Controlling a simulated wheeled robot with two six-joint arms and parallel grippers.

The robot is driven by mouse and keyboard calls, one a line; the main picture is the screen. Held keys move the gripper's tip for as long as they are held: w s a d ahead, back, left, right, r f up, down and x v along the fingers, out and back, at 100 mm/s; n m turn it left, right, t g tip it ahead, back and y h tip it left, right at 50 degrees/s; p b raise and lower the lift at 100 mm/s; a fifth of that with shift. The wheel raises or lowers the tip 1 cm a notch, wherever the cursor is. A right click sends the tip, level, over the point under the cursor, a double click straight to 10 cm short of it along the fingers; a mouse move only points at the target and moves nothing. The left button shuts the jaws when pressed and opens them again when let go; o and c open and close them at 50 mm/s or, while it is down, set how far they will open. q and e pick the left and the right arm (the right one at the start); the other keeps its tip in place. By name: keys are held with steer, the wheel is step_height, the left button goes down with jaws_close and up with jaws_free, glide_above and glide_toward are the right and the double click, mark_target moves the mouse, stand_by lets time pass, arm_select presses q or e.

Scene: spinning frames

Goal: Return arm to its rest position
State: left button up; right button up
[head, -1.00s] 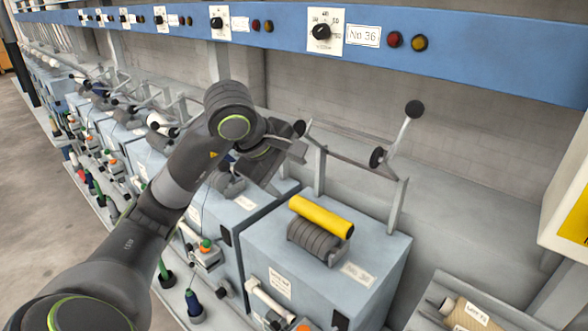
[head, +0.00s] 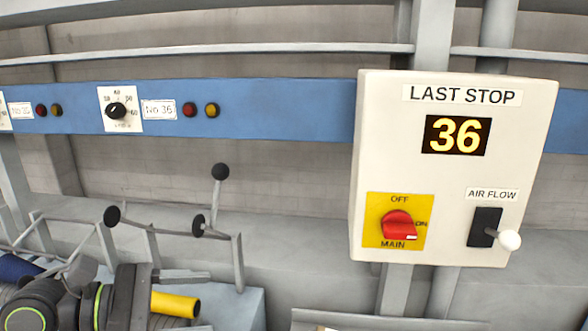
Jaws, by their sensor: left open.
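My left gripper (head: 184,301) is low at the left of the head view, its dark wrist to its left and its jaws toward the right. It is open. The yellow roll (head: 176,304) of station No 36 shows between the fingers, partly covered by my gripper. I cannot tell whether they touch. My left arm comes in at the bottom left corner, mostly out of view. My right gripper is not in view.
A lever with a black ball (head: 220,171) rises above my gripper. A white control box (head: 455,100) reads "LAST STOP 36", with a red main switch (head: 397,224) and an air flow lever (head: 509,239). A blue rail (head: 280,110) runs behind.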

arm_select(q)
steer(key=s+a+r+n+t+h, duration=0.1)
steer(key=a+r+n+t+h, duration=0.4)
steer(key=n+t, duration=0.7)
steer(key=w+a+f+n+t+y, duration=0.1)
steer(key=a+n+t+y, duration=0.3)
steer(key=n+y, duration=0.5)
steer(key=w+a+f+n+t+y, duration=0.15)
steer(key=a+n+t+y, duration=0.35)
steer(key=n, duration=0.7)
steer(key=s+a+f+n+g+y, duration=0.1)
steer(key=a+f+n+g+y, duration=0.2)
steer(key=f+n+g+y, duration=0.35)
steer(key=s+a+f+n+g+y, duration=0.25)
steer(key=a+f+n+y, duration=0.2)
steer(key=f+n, duration=0.4)
steer(key=s+d+f+n+g+h, duration=0.2)
steer(key=s+d+f+n+g, duration=0.15)
steer(key=s+f+g, duration=0.55)
steer(key=s+d+f+n+g+h, duration=0.25)
steer(key=s+f+n+g, duration=0.2)
steer(key=s+f, duration=0.7)
step_height(320, 180, down, 27)
steer(key=w+a+m+g+b, duration=0.1)
steer(key=w+a+g+b, duration=0.1)
steer(key=s+d+f+b, duration=0.1)
steer(key=s+f, duration=1.4)
steer(key=f, duration=0.2)
steer(key=shift+s+d+g, duration=0.25)
steer(key=shift+g, duration=0.1)
